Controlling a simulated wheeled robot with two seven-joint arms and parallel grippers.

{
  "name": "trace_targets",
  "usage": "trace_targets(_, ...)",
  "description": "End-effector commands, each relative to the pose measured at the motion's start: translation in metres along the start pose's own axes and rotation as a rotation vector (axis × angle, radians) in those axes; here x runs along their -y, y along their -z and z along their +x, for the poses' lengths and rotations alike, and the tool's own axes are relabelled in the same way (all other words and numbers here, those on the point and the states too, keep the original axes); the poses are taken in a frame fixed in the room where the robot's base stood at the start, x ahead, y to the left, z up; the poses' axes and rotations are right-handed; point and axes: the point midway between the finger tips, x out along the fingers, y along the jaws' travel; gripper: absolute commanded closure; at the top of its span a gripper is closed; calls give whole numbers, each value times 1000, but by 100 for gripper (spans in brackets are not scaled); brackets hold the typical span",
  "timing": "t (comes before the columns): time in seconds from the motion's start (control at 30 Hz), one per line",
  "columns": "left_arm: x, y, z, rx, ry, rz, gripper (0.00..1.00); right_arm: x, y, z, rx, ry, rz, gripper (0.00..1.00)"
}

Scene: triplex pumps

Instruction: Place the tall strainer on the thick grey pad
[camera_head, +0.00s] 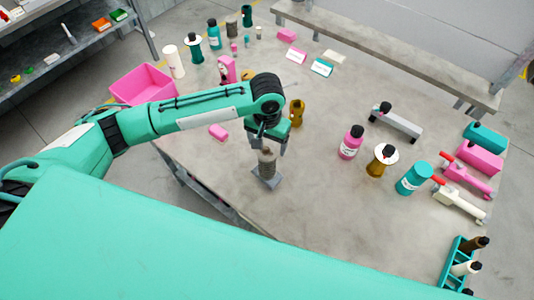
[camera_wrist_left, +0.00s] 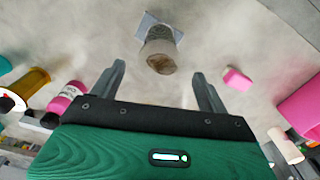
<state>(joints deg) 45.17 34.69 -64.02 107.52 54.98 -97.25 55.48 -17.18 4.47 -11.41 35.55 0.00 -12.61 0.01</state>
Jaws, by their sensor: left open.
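The tall strainer (camera_head: 267,163), a grey-brown cylinder, stands upright on the thick grey pad (camera_head: 266,182) near the table's front edge. In the left wrist view, the strainer (camera_wrist_left: 160,50) shows its round brownish top, and the pad (camera_wrist_left: 149,22) sticks out from under it. My left gripper (camera_head: 268,148) points down just above the strainer. In the left wrist view, its fingers (camera_wrist_left: 159,70) are spread apart with nothing between them, and the strainer lies beyond the tips. My right gripper is not in view.
A pink block (camera_head: 218,132) and a pink bin (camera_head: 143,85) lie to the left. A brown-gold part (camera_head: 297,112) stands close behind the gripper. A pink bottle (camera_head: 351,142) and a teal jar (camera_head: 413,179) stand to the right. The table right of the pad is clear.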

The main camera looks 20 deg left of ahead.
Motion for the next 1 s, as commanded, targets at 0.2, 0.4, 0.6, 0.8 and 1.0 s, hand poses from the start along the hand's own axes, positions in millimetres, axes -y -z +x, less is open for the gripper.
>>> trace_targets(0.2, 0, 1, -36, -3, -1, 0, 23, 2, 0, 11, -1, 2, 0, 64)
trace_targets(0.4, 0, 0, -48, 0, 0, 0, 23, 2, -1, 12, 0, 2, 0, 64)
trace_targets(0.6, 0, 0, -49, 1, 0, -1, 23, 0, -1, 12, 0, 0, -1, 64)
trace_targets(0.8, 0, 0, -49, 1, 0, -1, 23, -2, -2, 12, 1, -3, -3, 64)
trace_targets(1.0, -5, -3, -45, -3, -13, 13, 23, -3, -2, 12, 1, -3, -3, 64)
